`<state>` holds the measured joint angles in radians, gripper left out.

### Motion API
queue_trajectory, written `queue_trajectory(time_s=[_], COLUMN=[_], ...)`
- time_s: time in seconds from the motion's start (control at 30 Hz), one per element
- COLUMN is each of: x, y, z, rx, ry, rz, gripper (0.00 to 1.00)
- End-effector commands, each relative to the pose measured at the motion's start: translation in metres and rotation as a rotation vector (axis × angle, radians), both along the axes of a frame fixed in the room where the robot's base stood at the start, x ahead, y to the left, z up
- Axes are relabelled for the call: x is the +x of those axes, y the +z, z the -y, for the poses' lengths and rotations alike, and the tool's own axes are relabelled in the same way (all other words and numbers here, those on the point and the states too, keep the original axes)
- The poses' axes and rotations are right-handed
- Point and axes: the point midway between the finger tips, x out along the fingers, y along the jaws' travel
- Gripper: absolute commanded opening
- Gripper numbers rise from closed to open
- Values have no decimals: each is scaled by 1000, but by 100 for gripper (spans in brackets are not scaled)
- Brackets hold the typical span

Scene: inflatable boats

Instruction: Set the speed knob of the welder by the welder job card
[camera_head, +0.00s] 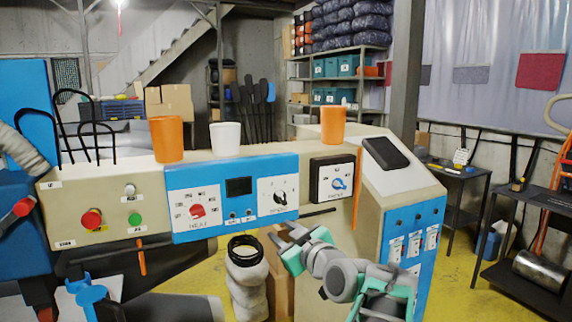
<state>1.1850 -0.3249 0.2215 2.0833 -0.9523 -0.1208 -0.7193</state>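The welder's blue control panel (214,176) is on the front of the long beige machine. Its black speed knob (280,198) sits on a white dial plate at the panel's right, with a label below that seems to read SPEED. The dial marks are too small to read. My gripper (286,236) is below and slightly right of this knob, apart from it. Its fingers look spread, with nothing between them. I cannot identify the welder job card; small white labels (396,248) on the right blue panel are unreadable.
Left of the speed knob is a red heat knob (197,211); right is a blue knob (339,184) on a black-framed plate. Red (92,219) and green (135,219) buttons sit farther left. Orange (166,139) and white (226,139) cups stand on top.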

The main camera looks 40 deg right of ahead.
Motion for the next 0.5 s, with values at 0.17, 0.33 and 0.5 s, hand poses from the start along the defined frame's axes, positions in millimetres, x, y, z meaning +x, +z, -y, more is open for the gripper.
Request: queue_trajectory(time_s=[0.17,0.33,0.5], x=[-21,5,36], y=[53,53,52], z=[33,37,47], rx=[-77,-78,-76], ry=[-50,-45,-46], rz=[102,105,101], gripper=[35,35,35])
